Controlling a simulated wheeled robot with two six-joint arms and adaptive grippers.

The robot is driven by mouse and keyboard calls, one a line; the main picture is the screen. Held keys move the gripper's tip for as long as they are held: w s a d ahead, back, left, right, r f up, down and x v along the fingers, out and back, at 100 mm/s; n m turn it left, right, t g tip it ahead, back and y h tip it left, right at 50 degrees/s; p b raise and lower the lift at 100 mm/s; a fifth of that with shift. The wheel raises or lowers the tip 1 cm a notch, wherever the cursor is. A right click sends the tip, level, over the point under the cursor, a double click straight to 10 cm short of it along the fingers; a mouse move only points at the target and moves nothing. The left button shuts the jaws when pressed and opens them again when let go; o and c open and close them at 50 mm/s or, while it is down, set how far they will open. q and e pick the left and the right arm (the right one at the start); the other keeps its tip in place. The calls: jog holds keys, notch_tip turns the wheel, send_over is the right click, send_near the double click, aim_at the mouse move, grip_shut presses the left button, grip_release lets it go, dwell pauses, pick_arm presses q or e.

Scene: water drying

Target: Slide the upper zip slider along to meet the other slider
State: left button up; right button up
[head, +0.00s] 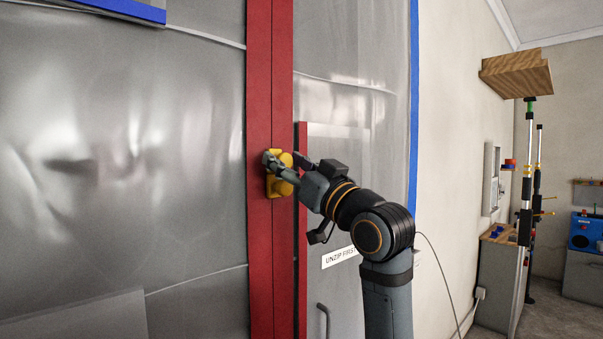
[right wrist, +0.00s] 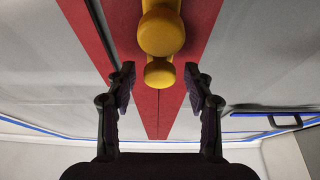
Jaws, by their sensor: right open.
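A yellow zip slider (head: 275,186) sits on the red zip strip (head: 270,80) that runs vertically down the plastic sheet. In the right wrist view it shows as yellow rounded parts (right wrist: 161,34), a larger one and a smaller one. I cannot tell whether these belong to one slider or two. My right gripper (head: 285,160) is at the slider and partly hides it. In the right wrist view the gripper's fingers (right wrist: 160,80) are apart, either side of the smaller yellow part, with visible gaps. My left gripper is not in view.
The grey plastic sheet (head: 120,220) is edged with blue tape (head: 413,80) on the right. Behind it stands a door with a handle (head: 324,318) and an "UNZIP FIRST" label (head: 339,257).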

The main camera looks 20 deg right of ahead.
jog(key=v, duration=1)
jog(key=shift+s+f, duration=0.2)
jog(key=shift+s, duration=0.15)
jog(key=shift+d, duration=0.15)
